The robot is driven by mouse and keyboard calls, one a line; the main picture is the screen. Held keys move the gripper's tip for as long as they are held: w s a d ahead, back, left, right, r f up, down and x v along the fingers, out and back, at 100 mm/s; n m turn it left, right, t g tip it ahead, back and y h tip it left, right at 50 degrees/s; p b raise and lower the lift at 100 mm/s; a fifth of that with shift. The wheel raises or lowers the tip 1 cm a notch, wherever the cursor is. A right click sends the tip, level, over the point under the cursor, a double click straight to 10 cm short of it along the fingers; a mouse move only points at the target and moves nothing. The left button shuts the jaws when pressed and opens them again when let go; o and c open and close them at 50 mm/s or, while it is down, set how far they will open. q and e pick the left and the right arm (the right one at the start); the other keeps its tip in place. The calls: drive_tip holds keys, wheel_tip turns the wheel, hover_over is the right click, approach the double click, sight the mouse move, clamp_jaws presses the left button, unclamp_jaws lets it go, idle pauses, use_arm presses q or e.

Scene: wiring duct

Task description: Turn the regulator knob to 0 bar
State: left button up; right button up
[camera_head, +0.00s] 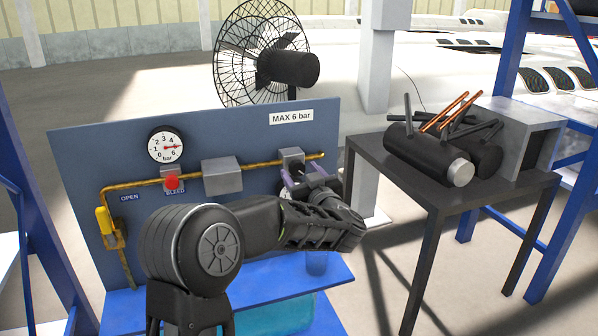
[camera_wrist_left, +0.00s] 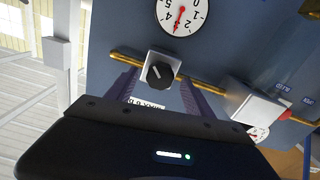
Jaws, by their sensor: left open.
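The regulator is a grey block with a black knob (camera_wrist_left: 160,73) bearing a white mark, on the yellow pipe. In the head view its block (camera_head: 291,157) shows at the panel's right, the knob hidden by my gripper. My left gripper (camera_head: 294,175) is open in front of it. In the left wrist view its purple fingers (camera_wrist_left: 158,82) stand on either side of the knob, with visible gaps; I cannot tell their depth. A pressure gauge (camera_wrist_left: 182,14) is beside the regulator, its red needle showing but its reading unclear. My right gripper is not in view.
The blue panel (camera_head: 75,160) also carries a left gauge (camera_head: 166,146) with its needle pointing right, a red bleed button (camera_head: 172,182), a grey box (camera_head: 222,176) and a yellow valve handle (camera_head: 104,219). A fan (camera_head: 270,60) stands behind; a dark table (camera_head: 400,180) stands right.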

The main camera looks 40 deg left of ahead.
use_arm(q)
drive_tip(key=shift+x, duration=0.85)
drive_tip(key=shift+c, duration=0.5)
clamp_jaws()
